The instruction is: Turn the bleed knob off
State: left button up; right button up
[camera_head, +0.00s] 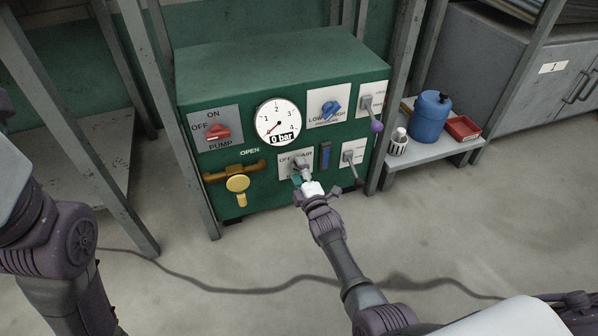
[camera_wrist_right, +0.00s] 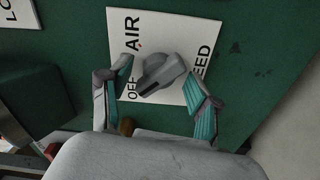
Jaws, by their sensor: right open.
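The bleed knob (camera_head: 297,164) is a grey lever-type knob on a white plate low on the green panel's front. In the right wrist view the knob (camera_wrist_right: 163,74) sits on the plate marked OFF, AIR and a partly hidden word ending in EED. One end of its bar points toward the lower left, near the word OFF. My right gripper (camera_head: 303,180) is at the plate. In the wrist view its teal-padded fingers (camera_wrist_right: 160,80) are open, one on each side of the knob, with gaps visible. My left arm is at the left edge; its gripper is out of view.
The green panel also carries a red pump switch (camera_head: 217,132), a gauge (camera_head: 279,122) reading 0 bar, a blue knob (camera_head: 331,111), a yellow valve handle (camera_head: 238,185) and grey levers. A low shelf (camera_head: 425,152) on the right holds a blue canister (camera_head: 430,117) and red tray (camera_head: 463,128).

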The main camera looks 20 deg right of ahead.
jog(key=s, duration=0.7)
jog(key=shift+s+d, duration=0.15)
jog(key=shift+s, duration=0.1)
dwell(0.3)
